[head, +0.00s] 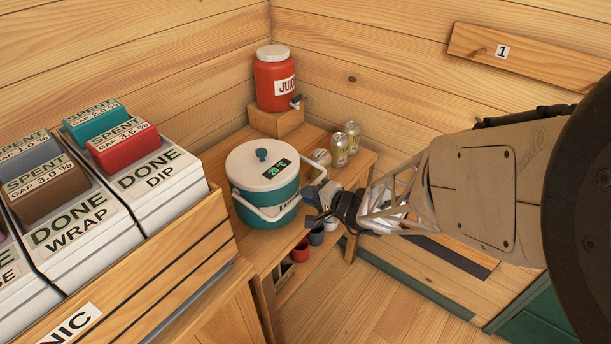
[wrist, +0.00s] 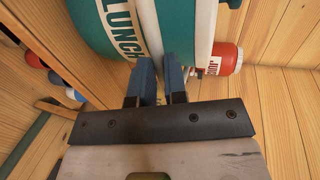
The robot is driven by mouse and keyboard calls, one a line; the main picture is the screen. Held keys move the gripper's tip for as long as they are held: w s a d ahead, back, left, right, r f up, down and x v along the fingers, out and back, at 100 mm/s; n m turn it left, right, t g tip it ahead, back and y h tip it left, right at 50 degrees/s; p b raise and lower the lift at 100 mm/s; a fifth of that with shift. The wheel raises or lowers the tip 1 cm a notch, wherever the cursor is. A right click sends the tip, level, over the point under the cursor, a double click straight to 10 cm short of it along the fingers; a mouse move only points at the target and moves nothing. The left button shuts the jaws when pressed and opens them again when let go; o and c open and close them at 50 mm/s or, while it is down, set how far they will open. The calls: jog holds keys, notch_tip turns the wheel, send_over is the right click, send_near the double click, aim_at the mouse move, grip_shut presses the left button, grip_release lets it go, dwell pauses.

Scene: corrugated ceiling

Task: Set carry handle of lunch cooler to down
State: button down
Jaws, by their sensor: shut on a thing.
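The lunch cooler (head: 285,193) stands on a wooden table; it is a round teal tub with a white lid, a teal knob and a green digital display. Its white carry handle (head: 263,217) slants low across the front of the body, below the lid. My gripper (head: 316,207) is at the cooler's right side, by the handle's right part, and is shut on the handle. The wrist view shows the blue fingers (wrist: 160,78) close together against the cooler (wrist: 92,25) with its LUNCH label. The gripped part is mostly hidden between the fingers.
A red juice dispenser (head: 272,82) stands on a wooden block (head: 277,122) behind the cooler. Several cans (head: 341,150) stand behind and right of it. Cups (head: 300,250) sit on a lower shelf. A rack of labelled bins (head: 165,178) is on the left.

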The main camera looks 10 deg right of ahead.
jog(key=c, duration=1.1)
grip_release()
jog(key=shift+c, duration=0.2)
jog(key=shift+s+d, duration=0.1)
jog(key=v, duration=0.7)
jog(key=shift+s+d, duration=0.2)
jog(key=shift+r, duration=0.1)
